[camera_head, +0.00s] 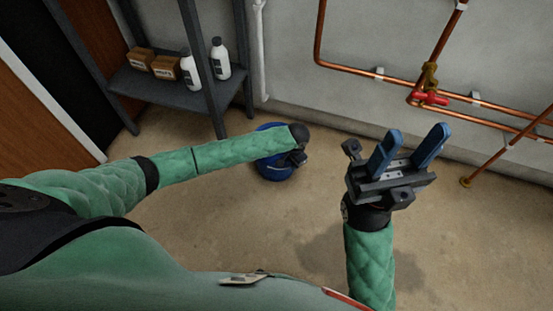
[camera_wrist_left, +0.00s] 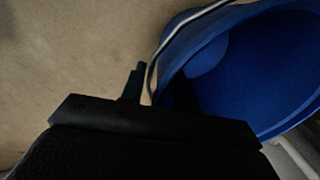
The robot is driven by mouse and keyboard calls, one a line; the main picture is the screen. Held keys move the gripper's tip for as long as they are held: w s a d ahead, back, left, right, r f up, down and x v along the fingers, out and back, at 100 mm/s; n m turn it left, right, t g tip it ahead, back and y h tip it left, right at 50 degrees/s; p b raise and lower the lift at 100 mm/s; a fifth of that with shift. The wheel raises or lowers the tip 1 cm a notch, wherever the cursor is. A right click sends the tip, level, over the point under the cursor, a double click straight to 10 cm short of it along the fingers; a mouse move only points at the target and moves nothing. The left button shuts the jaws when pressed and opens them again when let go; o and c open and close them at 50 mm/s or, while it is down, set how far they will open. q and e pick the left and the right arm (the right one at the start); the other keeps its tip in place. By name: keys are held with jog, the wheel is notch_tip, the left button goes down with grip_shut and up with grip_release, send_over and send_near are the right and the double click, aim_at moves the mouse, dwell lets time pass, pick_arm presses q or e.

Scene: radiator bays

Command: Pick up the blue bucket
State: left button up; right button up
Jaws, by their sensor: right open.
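The blue bucket (camera_head: 274,172) stands on the floor, partly hidden behind my left forearm and hand. My left gripper (camera_head: 299,158) is at its right side in the head view. In the left wrist view the bucket (camera_wrist_left: 265,65) fills the right side, its open mouth and thin pale wire handle showing. One dark finger of the left gripper (camera_wrist_left: 158,88) is outside the rim; the other is hard to make out against the dark blue. Whether they grip the rim or handle cannot be told. My right gripper (camera_head: 409,152) is open and empty, its blue fingers apart, right of the bucket.
A dark metal shelf (camera_head: 155,88) with two brown boxes (camera_head: 154,64) and two white bottles (camera_head: 219,60) stands behind the bucket. Copper pipes (camera_head: 350,68) with a red valve (camera_head: 430,98) run along the wall. The floor (camera_head: 240,225) in front is clear.

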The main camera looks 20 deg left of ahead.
pick_arm(q)
jog(key=shift+f, duration=0.25)
grip_shut()
jog(key=shift+r, duration=0.1)
